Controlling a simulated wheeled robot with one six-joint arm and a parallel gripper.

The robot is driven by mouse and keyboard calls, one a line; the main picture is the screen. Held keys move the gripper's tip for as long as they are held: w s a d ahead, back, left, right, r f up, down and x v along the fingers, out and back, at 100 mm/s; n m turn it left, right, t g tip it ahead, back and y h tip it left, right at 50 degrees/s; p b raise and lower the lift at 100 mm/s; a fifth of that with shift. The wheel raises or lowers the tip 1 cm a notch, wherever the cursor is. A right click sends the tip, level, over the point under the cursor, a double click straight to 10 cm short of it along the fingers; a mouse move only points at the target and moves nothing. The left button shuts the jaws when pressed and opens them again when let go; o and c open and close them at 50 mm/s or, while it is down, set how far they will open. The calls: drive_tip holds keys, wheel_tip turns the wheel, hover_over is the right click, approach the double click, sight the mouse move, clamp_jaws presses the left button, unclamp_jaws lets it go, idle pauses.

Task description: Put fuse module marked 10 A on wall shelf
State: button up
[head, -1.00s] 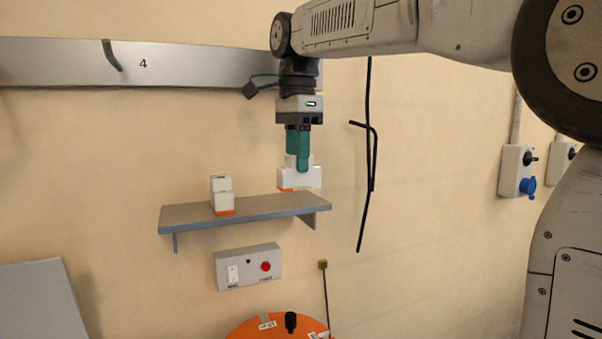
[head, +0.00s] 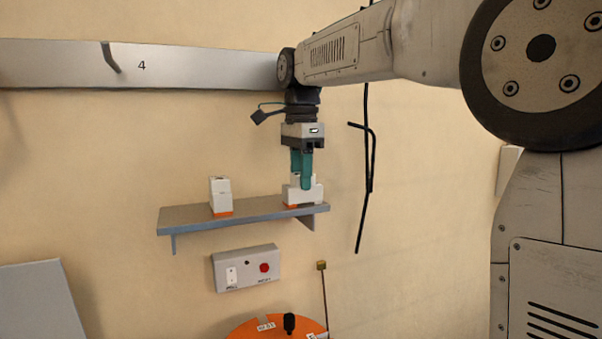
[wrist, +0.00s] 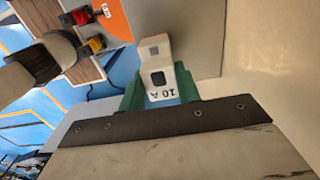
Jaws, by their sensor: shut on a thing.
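The white fuse module marked 10 A (wrist: 160,93) is between the green fingers of my gripper (wrist: 161,88) in the wrist view. In the head view my gripper (head: 302,187) points down, shut on this module (head: 303,195). The module has an orange base, which is at the right end of the grey wall shelf (head: 262,206). It looks upright and at the shelf surface; whether it bears its full weight there I cannot tell. The fingers hide part of the module's upper half.
A similar white and orange module (head: 220,196) stands on the shelf's left part. A control box (head: 246,268) is on the wall below. A metal rail (head: 200,66) with a hook runs above. Black rods (head: 370,160) hang right of the shelf. The shelf middle is free.

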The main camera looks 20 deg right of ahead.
drive_tip(key=o, duration=1.1)
drive_tip(key=shift+c, duration=0.2)
drive_tip(key=shift+r, duration=0.1)
wheel_tip(320, 180, up, 12)
drive_tip(key=s+f+n+t, duration=0.1)
drive_tip(key=s+f+n, duration=1.7)
drive_tip(key=s+f, duration=1.2)
wheel_tip(320, 180, down, 2)
drive_tip(key=shift+f, duration=0.15)
